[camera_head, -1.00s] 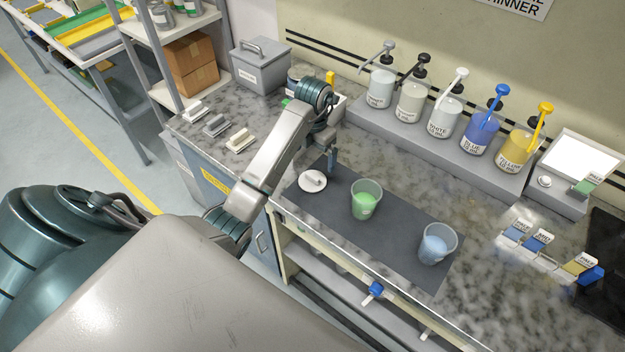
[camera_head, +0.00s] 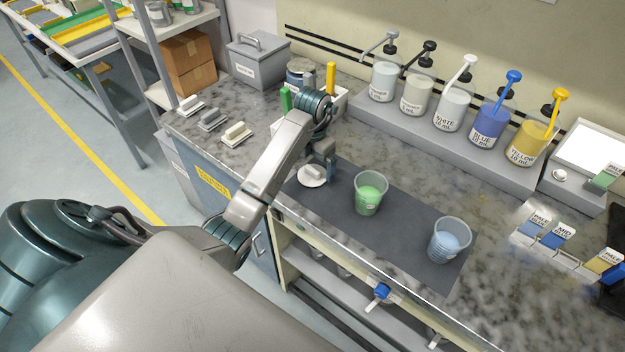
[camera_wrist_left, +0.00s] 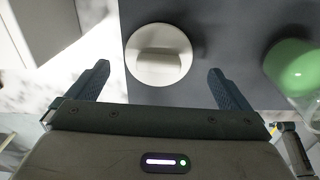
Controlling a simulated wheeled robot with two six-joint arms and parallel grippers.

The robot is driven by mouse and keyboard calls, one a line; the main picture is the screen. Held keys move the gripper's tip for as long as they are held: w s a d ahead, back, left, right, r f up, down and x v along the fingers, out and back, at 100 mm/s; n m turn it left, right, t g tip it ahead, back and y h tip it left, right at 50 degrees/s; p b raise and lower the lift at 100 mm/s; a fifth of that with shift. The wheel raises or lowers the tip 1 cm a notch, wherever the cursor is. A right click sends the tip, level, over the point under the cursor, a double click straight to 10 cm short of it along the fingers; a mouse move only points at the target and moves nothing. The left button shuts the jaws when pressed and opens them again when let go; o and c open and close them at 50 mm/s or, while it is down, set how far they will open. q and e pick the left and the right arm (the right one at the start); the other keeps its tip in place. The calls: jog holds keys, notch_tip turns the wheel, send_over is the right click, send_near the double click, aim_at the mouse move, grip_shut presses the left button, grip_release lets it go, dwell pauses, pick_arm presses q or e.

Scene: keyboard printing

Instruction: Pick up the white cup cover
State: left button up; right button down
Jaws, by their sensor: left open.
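The white cup cover (camera_head: 311,176) is a round disc with a raised bar handle, lying on the left end of the dark grey mat (camera_head: 400,231). My left gripper (camera_head: 318,165) is at the cover in the head view and partly hides it. In the left wrist view, the cover (camera_wrist_left: 158,54) lies ahead of the fingers, between their lines. The left gripper (camera_wrist_left: 162,85) is open and empty, and its two fingers are apart from the cover. My right gripper is not in view.
A cup of green liquid (camera_head: 369,194) stands right of the cover, and a cup of blue liquid (camera_head: 448,241) further right. Several pump bottles (camera_head: 449,107) stand on a raised step behind. Handled blocks (camera_head: 236,134) lie on the counter's left.

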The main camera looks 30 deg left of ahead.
aim_at(313, 169)
pick_arm(q)
notch_tip(313, 169, down, 3)
jog(key=shift+w+a+f+b, duration=0.1)
jog(key=shift+b, duration=0.45)
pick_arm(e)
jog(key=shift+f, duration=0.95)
pick_arm(q)
jog(key=c, duration=1)
